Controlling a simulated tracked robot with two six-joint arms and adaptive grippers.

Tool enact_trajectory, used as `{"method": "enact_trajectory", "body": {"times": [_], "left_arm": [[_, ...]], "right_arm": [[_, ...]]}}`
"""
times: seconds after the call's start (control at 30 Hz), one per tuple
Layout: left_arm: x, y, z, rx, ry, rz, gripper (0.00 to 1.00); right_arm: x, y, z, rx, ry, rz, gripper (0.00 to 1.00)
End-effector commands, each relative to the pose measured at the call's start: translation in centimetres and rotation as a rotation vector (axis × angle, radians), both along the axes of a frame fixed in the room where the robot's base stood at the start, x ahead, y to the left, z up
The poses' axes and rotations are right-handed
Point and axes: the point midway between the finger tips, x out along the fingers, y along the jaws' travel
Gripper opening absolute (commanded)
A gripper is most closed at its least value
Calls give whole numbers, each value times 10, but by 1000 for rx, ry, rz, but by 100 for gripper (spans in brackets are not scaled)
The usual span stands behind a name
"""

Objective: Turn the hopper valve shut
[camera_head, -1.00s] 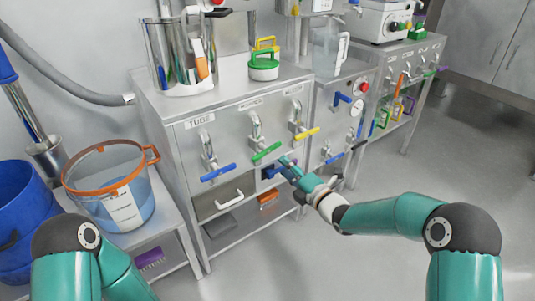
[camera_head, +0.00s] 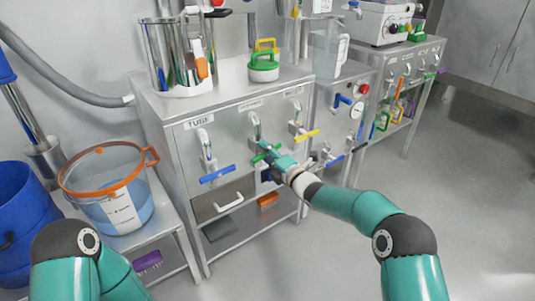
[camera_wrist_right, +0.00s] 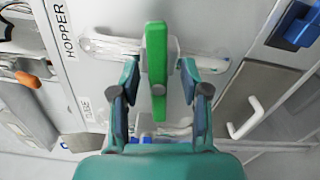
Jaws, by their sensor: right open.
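The hopper valve has a green bar handle (camera_wrist_right: 157,70) on a metal pipe (camera_wrist_right: 110,45). The HOPPER label (camera_wrist_right: 65,30) is beside the pipe in the right wrist view. The handle lies crosswise to the pipe. My right gripper (camera_wrist_right: 160,80) is open, with one finger on each side of the handle; I cannot tell whether either finger touches it. In the head view my right gripper (camera_head: 268,154) is at the cabinet front and covers part of the green handle (camera_head: 262,154). My left gripper is outside the frame.
A blue-handled valve (camera_head: 217,174) under the TUBE label is on the left, and a yellow-handled valve (camera_head: 307,135) on the right. A drawer with a white handle (camera_head: 229,203) is below. A bucket with an orange rim (camera_head: 120,188) stands at left. The floor at right is clear.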

Motion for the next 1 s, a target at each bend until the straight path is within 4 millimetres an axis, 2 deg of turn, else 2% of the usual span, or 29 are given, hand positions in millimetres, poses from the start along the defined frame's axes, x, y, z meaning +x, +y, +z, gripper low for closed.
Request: {"method": "enact_trajectory", "body": {"times": [0.03, 0.3, 0.5, 0.7, 1.0], "left_arm": [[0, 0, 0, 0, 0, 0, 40], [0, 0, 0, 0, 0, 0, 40], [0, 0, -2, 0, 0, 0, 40], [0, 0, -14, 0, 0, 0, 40], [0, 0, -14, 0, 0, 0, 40]], "right_arm": [[0, 0, 0, 0, 0, 0, 46], [0, 0, 0, -1, 1, 0, 1], [0, 0, -2, 12, 11, 0, 0], [0, 0, -4, 123, 93, -1, 0], [0, -1, -3, 179, 137, -1, 0]]}}
